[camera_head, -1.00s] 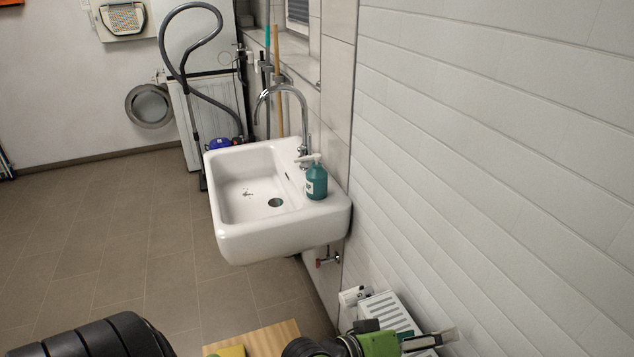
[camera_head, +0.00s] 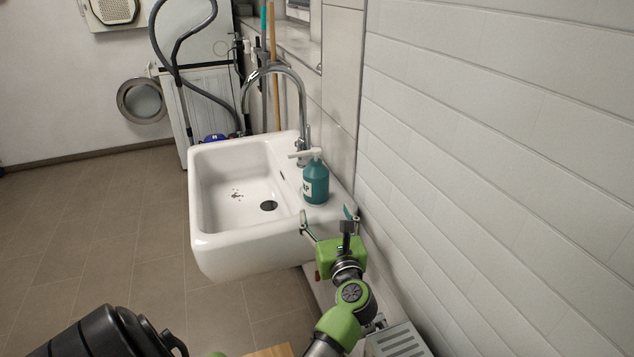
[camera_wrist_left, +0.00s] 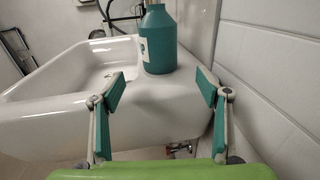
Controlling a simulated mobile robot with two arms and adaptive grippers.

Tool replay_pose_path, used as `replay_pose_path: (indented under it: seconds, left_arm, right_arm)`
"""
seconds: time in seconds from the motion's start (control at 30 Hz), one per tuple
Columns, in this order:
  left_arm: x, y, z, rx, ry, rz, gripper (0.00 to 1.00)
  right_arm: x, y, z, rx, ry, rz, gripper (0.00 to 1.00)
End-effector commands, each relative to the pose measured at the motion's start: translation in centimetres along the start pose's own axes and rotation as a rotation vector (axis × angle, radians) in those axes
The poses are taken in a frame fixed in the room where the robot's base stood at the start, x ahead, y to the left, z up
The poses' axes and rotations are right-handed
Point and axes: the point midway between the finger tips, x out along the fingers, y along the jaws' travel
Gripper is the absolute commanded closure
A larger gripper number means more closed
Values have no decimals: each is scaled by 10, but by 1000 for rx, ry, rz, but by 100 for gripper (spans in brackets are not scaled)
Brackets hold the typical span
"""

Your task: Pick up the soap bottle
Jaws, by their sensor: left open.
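The soap bottle (camera_head: 315,181) is teal with a white pump top and a white label. It stands upright on the right rim of the white sink (camera_head: 226,243), close to the wall. My left gripper (camera_head: 328,217) is open and empty just in front of the bottle, near the sink's front right corner. In the left wrist view the bottle (camera_wrist_left: 158,42) stands beyond the two spread fingers (camera_wrist_left: 165,92), roughly centred between them and not touched. Its pump top is cut off by the upper edge there. My right gripper is not seen.
A chrome faucet (camera_head: 302,112) arches over the sink behind the bottle. The tiled wall (camera_head: 490,150) runs close along the right of my left gripper. A white slotted panel (camera_head: 398,342) lies low at the front. Washing machines and a grey hose stand at the back. The floor at left is clear.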

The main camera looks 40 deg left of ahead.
Motion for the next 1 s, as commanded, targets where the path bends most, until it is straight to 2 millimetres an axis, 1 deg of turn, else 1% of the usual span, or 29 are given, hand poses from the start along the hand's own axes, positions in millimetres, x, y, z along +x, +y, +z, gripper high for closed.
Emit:
replay_pose_path:
  seconds: [0.03, 0.1, 0.2, 0.27, 0.37, 0.53, 0.63, 0.7, 0.8, 0.9, 1.0]
  left_arm:
    - [12, 1, 5, 2, -4, 3, 31]
    - [27, 1, 5, 4, -5, 2, 31]
    - [46, 1, 6, 5, -6, 1, 31]
    - [54, 0, 5, 4, -5, -1, 31]
    - [64, 0, 4, 5, -5, -1, 31]
    - [76, 0, 8, 5, -7, -1, 31]
    - [91, 1, 13, 8, -8, 0, 31]
    - [102, 1, 14, 8, -7, 1, 31]
    - [113, 0, 11, 6, -6, -1, 31]
    - [119, 0, 11, 5, -5, -1, 31]
    - [120, 0, 10, 4, -5, -1, 31]
  right_arm:
    - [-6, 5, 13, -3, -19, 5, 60]
    - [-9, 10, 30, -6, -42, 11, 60]
    - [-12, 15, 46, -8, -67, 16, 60]
    - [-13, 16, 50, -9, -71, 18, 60]
    - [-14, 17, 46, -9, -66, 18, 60]
    - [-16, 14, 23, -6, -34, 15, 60]
    - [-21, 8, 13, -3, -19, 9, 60]
    - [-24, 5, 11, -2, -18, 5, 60]
    - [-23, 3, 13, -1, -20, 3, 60]
    - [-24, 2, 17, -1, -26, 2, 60]
    - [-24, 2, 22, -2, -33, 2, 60]
